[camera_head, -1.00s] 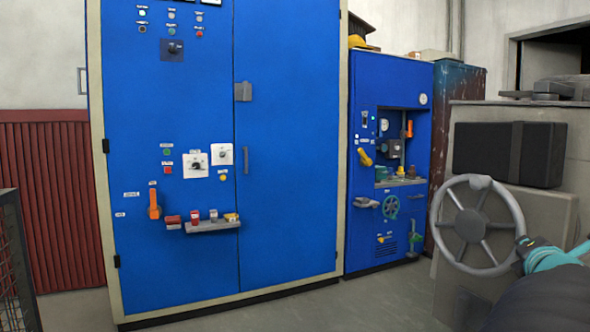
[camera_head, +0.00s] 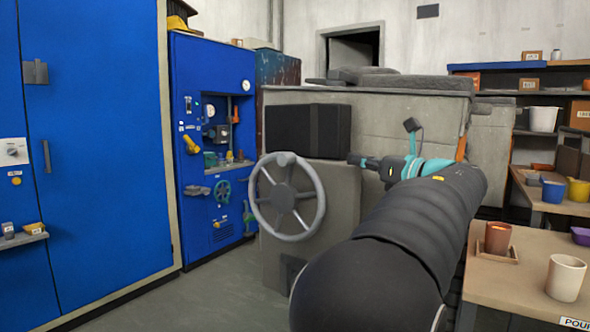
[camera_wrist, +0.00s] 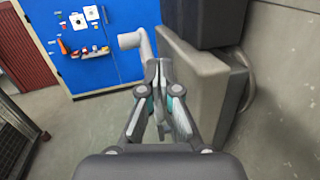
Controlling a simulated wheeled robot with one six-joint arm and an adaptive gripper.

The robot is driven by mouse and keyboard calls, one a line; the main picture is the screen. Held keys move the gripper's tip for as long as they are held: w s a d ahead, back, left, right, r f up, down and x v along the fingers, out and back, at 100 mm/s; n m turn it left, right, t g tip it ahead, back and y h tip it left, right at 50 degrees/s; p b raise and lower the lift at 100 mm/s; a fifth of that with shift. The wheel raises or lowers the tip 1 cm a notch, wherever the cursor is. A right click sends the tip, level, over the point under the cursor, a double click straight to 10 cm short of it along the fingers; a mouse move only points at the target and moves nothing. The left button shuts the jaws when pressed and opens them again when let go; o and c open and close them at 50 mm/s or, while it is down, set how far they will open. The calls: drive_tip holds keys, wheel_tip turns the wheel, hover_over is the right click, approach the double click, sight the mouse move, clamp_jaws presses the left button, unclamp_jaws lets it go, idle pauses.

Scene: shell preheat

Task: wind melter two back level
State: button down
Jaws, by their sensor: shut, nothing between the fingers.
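A grey spoked handwheel (camera_head: 287,197) stands upright on the front of a grey block-like housing (camera_head: 335,215). In the wrist view the handwheel (camera_wrist: 131,40) shows nearly edge-on, partly hidden behind my fingers. My gripper (camera_head: 356,160) is at the upper right of the wheel in the head view, with its tip pointing left. Its fingers (camera_wrist: 158,66) are closed together with nothing between them. In the head view it looks apart from the rim; whether it touches the wheel in depth I cannot tell. No label on the housing is readable.
A black box-like panel (camera_head: 308,131) sits above the wheel. A blue cabinet (camera_head: 95,140) and a smaller blue unit (camera_head: 205,100) stand to the left. At right, a table (camera_head: 515,285) holds cups. The floor (camera_head: 215,290) before the cabinets is clear.

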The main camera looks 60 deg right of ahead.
sight(289, 159)
drive_tip(key=w+a+n+y, duration=0.1)
drive_tip(key=w, duration=0.3)
drive_tip(key=w+a+n+y, duration=0.1)
drive_tip(key=w+y, duration=0.1)
drive_tip(key=w, duration=0.3)
drive_tip(key=w+a+n+y+p, duration=0.1)
drive_tip(key=w, duration=0.3)
drive_tip(key=shift+w+a+f+n+g+y, duration=0.2)
drive_tip(key=shift+a+f+n+g+y, duration=0.1)
drive_tip(key=shift+a+f, duration=0.1)
drive_tip(key=shift+w, duration=0.1)
